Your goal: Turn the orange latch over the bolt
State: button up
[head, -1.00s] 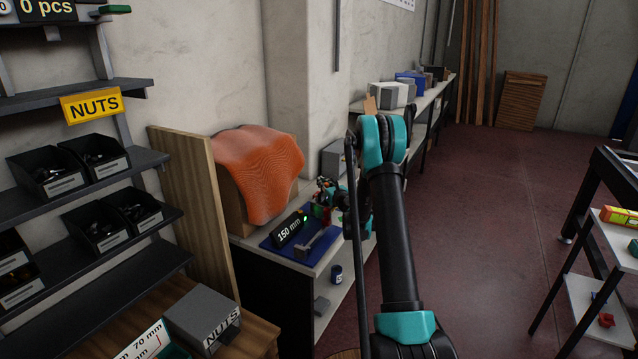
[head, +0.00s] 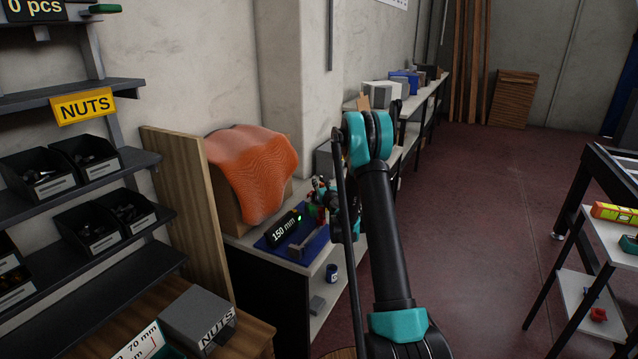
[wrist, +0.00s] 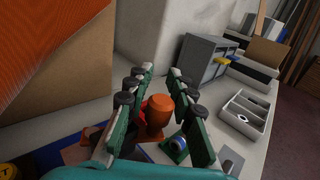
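In the wrist view my gripper (wrist: 160,78) has its two green fingers spread apart. An orange, rounded, knob-like part (wrist: 157,112) shows between the fingers; it may be the orange latch, but its full shape and any bolt are hidden. I cannot tell whether a finger touches it. In the head view my gripper (head: 322,190) is small and partly behind my own arm, above the back right of a blue mat (head: 312,246) on the bench. The latch cannot be made out clearly in the head view.
A green block with a blue ring (wrist: 178,144) stands beside the right finger. A "150 mm" display (head: 285,228) sits on the mat. An orange-draped box (head: 250,170) stands left of my gripper. A grey tray (wrist: 245,116) and grey cabinet (wrist: 205,62) lie beyond.

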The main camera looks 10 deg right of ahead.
jog(key=shift+o, duration=0.7)
notch_tip(320, 180, up, 10)
jog(key=shift+o, duration=0.4)
jog(key=n+g+y, duration=0.4)
jog(key=n+y, duration=0.2)
jog(key=y, duration=0.3)
send_near(322, 183)
jog(key=shift+h, duration=0.4)
jog(key=x, duration=1)
jog(key=shift+s+a+f, duration=0.1)
jog(key=shift+a+f, duration=0.1)
jog(key=shift+f, duration=0.05)
